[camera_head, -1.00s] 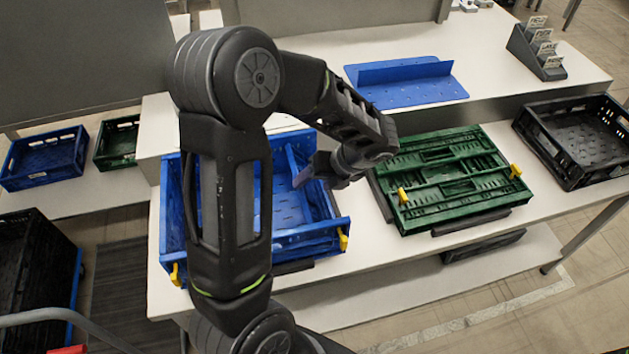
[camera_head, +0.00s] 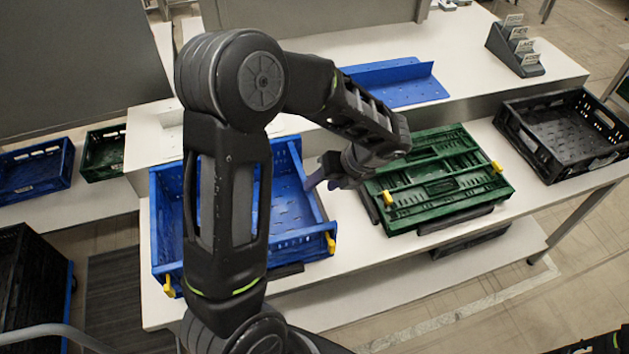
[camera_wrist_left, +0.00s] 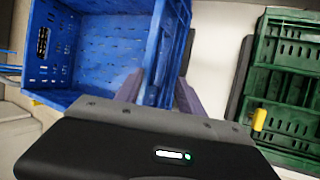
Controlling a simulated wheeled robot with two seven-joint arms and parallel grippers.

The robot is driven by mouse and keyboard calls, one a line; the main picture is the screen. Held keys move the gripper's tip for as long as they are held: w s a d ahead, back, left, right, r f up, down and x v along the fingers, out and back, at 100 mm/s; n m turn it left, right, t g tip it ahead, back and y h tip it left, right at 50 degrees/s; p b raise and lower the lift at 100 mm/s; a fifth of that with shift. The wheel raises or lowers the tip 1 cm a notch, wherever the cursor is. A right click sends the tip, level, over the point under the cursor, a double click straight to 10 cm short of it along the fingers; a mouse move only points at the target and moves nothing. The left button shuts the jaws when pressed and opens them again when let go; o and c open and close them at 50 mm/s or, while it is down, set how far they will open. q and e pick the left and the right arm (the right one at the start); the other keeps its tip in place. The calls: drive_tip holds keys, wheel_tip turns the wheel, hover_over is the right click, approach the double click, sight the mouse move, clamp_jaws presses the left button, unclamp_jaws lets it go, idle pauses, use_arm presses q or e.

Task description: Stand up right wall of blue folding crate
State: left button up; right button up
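The blue folding crate (camera_head: 285,205) stands on the white table, partly hidden behind my left arm. Its right wall (camera_head: 298,170) stands up, close to upright, along the crate's right side. My left gripper (camera_head: 328,172) is at this wall. In the left wrist view, the fingers (camera_wrist_left: 160,88) are spread apart, one on each side of the right wall (camera_wrist_left: 165,40). A firm squeeze on the wall does not show. The crate's floor and other walls also show there. My right gripper is out of view.
A folded green crate (camera_head: 440,185) lies close on the right, with yellow latches. A black crate (camera_head: 540,155) stands farther right. A blue panel (camera_head: 395,85) and a card holder (camera_head: 515,55) are on the raised shelf behind.

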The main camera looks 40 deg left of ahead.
use_arm(q)
drive_tip(key=shift+w+d+r, duration=0.3)
drive_tip(key=shift+d+r, duration=0.2)
drive_tip(key=shift+d, duration=0.1)
drive_tip(key=shift+w+d+r, duration=0.3)
drive_tip(key=shift+d+r, duration=0.15)
drive_tip(key=shift+d, duration=0.15)
drive_tip(key=b+v, duration=0.1)
drive_tip(key=v, duration=0.6)
drive_tip(key=shift+r, duration=0.4)
drive_tip(key=shift+w+d, duration=0.1)
drive_tip(key=shift+d, duration=0.05)
